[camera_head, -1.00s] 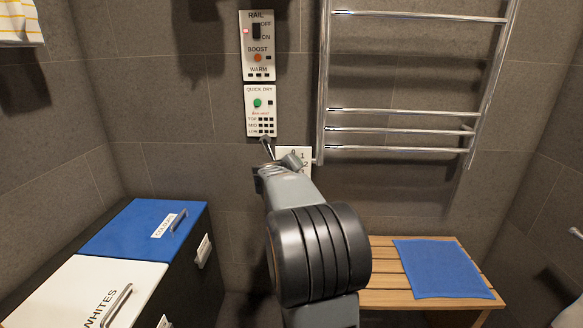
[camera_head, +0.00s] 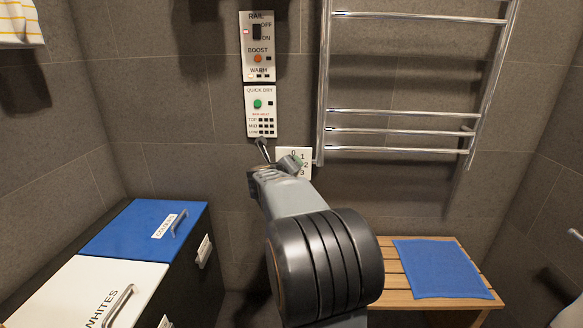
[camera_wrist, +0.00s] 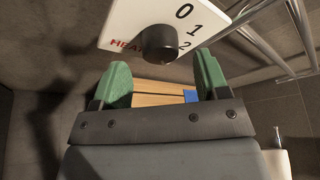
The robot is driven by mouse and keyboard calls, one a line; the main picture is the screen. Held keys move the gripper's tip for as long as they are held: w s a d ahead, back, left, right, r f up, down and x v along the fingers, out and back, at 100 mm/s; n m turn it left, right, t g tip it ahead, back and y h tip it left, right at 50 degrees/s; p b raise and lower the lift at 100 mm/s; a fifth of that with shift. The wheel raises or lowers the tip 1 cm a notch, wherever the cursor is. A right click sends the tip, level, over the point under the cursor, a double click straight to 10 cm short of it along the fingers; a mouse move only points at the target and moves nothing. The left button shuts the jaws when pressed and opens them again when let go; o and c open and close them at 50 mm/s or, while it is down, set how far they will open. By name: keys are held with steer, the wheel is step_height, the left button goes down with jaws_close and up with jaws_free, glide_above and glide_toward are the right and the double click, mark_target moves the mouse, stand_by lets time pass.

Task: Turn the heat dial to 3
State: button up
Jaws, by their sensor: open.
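The heat dial is a round black knob (camera_wrist: 160,43) on a white plate (camera_wrist: 128,16) marked HEAT, with 0, 1 and 2 visible in the wrist view. The knob lies just beyond the fingertips in the wrist view; contact does not show.
The RAIL panel (camera_head: 257,46) and QUICK DRY panel (camera_head: 261,111) are above the dial. A chrome towel rail (camera_head: 400,112) hangs close on the right. A wooden bench (camera_head: 393,266) with a blue mat (camera_head: 443,268) is below; blue-lidded (camera_head: 128,232) and white-lidded (camera_head: 95,295) hampers stand left.

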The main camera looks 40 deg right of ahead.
steer(key=p+v, duration=0.2)
steer(key=v, duration=0.9)
steer(key=shift+p, duration=0.3)
